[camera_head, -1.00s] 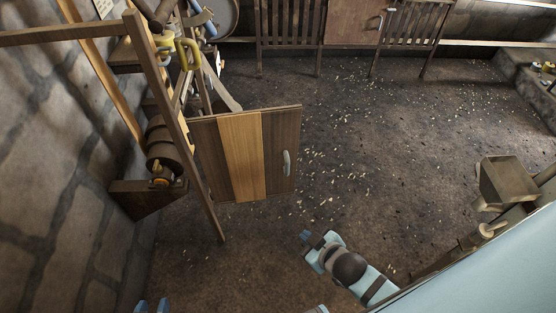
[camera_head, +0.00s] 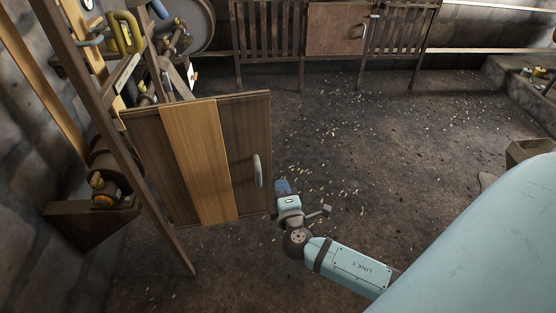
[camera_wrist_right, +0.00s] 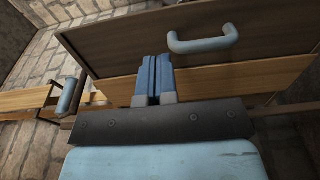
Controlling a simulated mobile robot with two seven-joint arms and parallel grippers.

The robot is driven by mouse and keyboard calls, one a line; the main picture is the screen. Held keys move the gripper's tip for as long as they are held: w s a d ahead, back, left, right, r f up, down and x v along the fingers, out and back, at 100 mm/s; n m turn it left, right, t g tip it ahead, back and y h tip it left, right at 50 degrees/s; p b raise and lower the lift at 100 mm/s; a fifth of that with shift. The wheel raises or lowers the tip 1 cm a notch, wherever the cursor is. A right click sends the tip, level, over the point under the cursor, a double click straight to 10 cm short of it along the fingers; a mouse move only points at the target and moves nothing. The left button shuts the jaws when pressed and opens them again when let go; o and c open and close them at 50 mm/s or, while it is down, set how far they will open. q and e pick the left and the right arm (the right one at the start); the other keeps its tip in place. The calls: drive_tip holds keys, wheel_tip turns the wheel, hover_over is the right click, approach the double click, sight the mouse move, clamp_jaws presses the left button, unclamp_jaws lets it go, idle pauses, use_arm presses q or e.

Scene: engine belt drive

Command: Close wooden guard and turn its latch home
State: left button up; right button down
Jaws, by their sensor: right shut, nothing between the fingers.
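The wooden guard (camera_head: 197,165) stands swung out from the machine's post, with a pale middle board between darker boards. Its grey handle (camera_head: 257,170) is near the free right edge. My right gripper (camera_head: 284,187) is just right of that edge in the head view. In the right wrist view my blue fingers (camera_wrist_right: 152,75) are together and empty, in front of the guard's boards (camera_wrist_right: 130,45), with the handle (camera_wrist_right: 203,42) beyond them to the upper right. I cannot make out the latch for certain. My left gripper is out of view.
The belt drive machine with a yellow handle (camera_head: 125,33) and a large wheel (camera_head: 190,22) is behind the guard. A slanted wooden post (camera_head: 120,135) stands at the guard's left. A slatted fence (camera_head: 268,42) runs along the back. The speckled floor is open to the right.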

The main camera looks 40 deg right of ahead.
sight(270, 151)
drive_tip(key=x, duration=1.2)
drive_tip(key=shift+w, duration=0.15)
